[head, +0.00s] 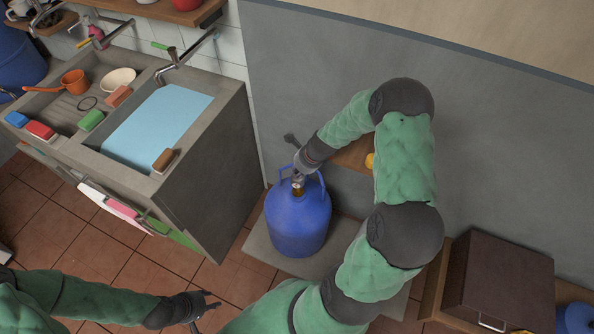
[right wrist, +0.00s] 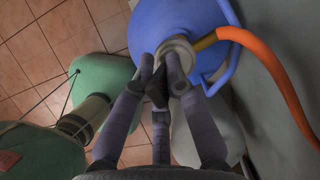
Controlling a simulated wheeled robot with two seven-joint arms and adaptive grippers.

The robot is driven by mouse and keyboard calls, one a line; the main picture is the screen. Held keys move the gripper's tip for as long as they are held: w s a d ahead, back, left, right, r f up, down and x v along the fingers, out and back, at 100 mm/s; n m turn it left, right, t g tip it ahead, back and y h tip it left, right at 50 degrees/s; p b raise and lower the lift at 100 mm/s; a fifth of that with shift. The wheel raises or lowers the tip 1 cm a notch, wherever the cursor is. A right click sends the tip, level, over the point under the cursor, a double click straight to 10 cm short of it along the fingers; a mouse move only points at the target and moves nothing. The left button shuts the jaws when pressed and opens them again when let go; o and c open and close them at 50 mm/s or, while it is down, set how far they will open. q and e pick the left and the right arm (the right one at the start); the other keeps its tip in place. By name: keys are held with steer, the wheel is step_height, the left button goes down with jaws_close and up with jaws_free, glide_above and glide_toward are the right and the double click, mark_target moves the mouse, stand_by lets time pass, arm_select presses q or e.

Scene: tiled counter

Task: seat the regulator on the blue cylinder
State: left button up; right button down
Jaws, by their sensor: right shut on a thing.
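The blue cylinder (head: 298,225) stands upright on a grey slab, with handles around its top. My right gripper (head: 298,180) points down at the cylinder's top. In the right wrist view my right gripper's fingers (right wrist: 165,82) are shut on the regulator (right wrist: 180,47), a pale round piece with a brass stub and an orange hose (right wrist: 270,70). The regulator is over the blue cylinder (right wrist: 165,18), inside the handle ring. The fingers hide its underside, so I cannot tell whether it is seated. My left gripper (head: 205,308) is open and empty, low in the head view.
A concrete sink (head: 200,180) with blue water stands to the left, with sponges and a brush on its edges. A grey wall (head: 480,150) is behind. A brown box (head: 505,275) is at the right. Tiled floor (head: 105,255) lies open between sink and left arm.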

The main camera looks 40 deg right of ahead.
mark_target(300, 178)
steer(key=shift+f+b, duration=1.4)
steer(key=shift+f, duration=0.5)
steer(key=shift+w+d+r, duration=0.1)
steer(key=shift+w+d, duration=0.05)
steer(key=shift+d, duration=0.05)
steer(key=shift+p, duration=0.35)
steer(key=shift+f+b, duration=1.15)
steer(key=shift+f, duration=0.55)
stand_by(1.2)
steer(key=c, duration=1.2)
jaws_free()
